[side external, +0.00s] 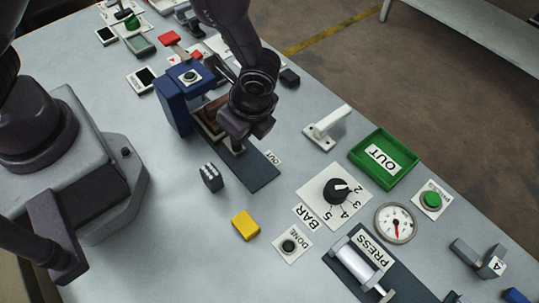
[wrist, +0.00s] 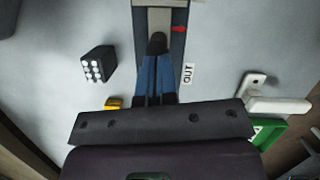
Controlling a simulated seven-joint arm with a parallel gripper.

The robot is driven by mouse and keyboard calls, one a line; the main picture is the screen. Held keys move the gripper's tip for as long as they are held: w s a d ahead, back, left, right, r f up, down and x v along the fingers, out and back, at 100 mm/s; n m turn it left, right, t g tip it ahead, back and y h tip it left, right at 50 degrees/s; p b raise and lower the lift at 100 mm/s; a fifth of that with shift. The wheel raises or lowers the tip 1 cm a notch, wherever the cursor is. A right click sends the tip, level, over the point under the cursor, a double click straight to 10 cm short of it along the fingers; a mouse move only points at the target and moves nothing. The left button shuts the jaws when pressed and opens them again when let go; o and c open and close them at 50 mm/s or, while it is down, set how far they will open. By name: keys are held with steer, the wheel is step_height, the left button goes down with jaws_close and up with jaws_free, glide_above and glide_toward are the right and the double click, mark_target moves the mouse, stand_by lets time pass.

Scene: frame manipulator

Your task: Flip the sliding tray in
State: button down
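The blue machine (side external: 172,105) stands upright at the upper middle of the side view. A dark blue base strip (side external: 262,174) runs out from it past an OUT label (side external: 273,157). The sliding tray (side external: 205,128) has a brown inside and a pale edge, and is partly hidden behind my gripper. In the wrist view a pale grey part with a red arrow (wrist: 179,29) beside it lies on the strip. My gripper (wrist: 157,60) is low over the strip. Its fingers look close together at a dark rounded piece (wrist: 157,42). I cannot tell whether they grip it.
A small dark block with pale studs (side external: 211,177) and a yellow block (side external: 245,225) lie nearby. A white lever (side external: 326,127), green OUT tray (side external: 375,170), black dial (side external: 338,190), gauge (side external: 395,223) and PRESS unit (side external: 362,262) stand to the right. The grey table is clear between them.

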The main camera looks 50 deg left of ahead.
steer(key=a, duration=0.4)
steer(key=shift+s+a+f, duration=0.1)
steer(key=shift+a, duration=0.1)
steer(key=shift+d, duration=0.15)
steer(key=shift+d, duration=0.3)
steer(key=d, duration=0.2)
steer(key=shift+w+d+r, duration=0.35)
steer(key=shift+w, duration=0.05)
steer(key=v, duration=1)
steer(key=shift+r, duration=0.2)
steer(key=shift+w+d, duration=0.1)
steer(key=shift+d, duration=0.05)
